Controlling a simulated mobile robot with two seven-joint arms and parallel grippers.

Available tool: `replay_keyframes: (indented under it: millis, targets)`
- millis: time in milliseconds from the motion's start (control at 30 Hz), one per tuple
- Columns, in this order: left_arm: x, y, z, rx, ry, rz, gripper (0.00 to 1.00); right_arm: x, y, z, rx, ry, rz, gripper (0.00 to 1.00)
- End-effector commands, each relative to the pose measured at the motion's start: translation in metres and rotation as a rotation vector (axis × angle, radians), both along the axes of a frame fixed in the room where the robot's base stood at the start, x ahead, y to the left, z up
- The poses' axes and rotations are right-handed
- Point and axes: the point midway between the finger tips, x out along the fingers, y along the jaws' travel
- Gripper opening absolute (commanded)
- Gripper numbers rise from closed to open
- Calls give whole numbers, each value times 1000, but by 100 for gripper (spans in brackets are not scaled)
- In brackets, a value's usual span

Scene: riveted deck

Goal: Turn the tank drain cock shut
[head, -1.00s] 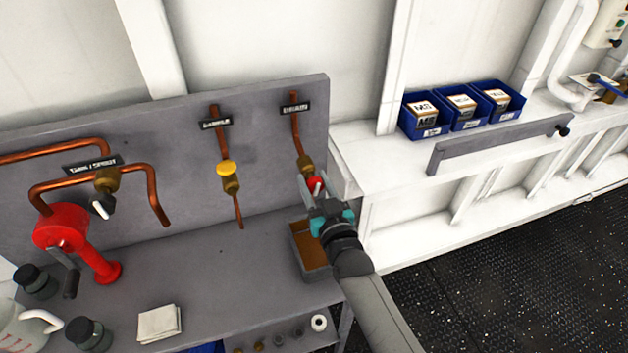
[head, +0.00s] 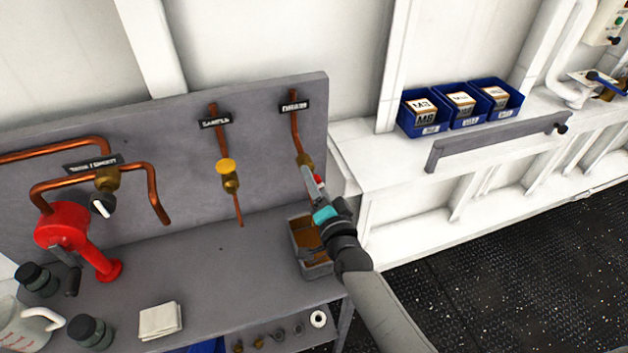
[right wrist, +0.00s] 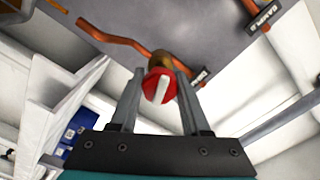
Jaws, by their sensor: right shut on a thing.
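The drain cock (head: 319,181) has a red knob and sits on a brass body on the copper pipe under the drain label (head: 294,107), at the right end of the grey board. My right gripper (head: 314,182) reaches it from the lower right, its fingers seen nearly edge-on. In the right wrist view the red knob (right wrist: 152,87) with a white bar across its face lies between the two fingers, and the gripper (right wrist: 160,76) is shut on it. The fingers hide part of the knob in the head view. My left gripper is not in view.
A grey tray with a brown inside (head: 322,269) stands below the drain pipe. A yellow-knobbed sample cock (head: 226,166) is to the left. A red hand pump (head: 62,229) and dark-lidded jars stand further left. Blue bins (head: 424,124) sit on the right ledge.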

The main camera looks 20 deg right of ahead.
Motion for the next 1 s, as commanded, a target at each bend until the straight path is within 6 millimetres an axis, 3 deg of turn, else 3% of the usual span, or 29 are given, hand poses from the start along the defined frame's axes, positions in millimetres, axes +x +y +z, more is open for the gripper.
replay_keyframes:
  millis: [500,1000]
  targets:
    - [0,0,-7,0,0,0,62,0,0,-1,345,12,0,0]
    - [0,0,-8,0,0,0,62,0,0,-1,415,16,0,0]
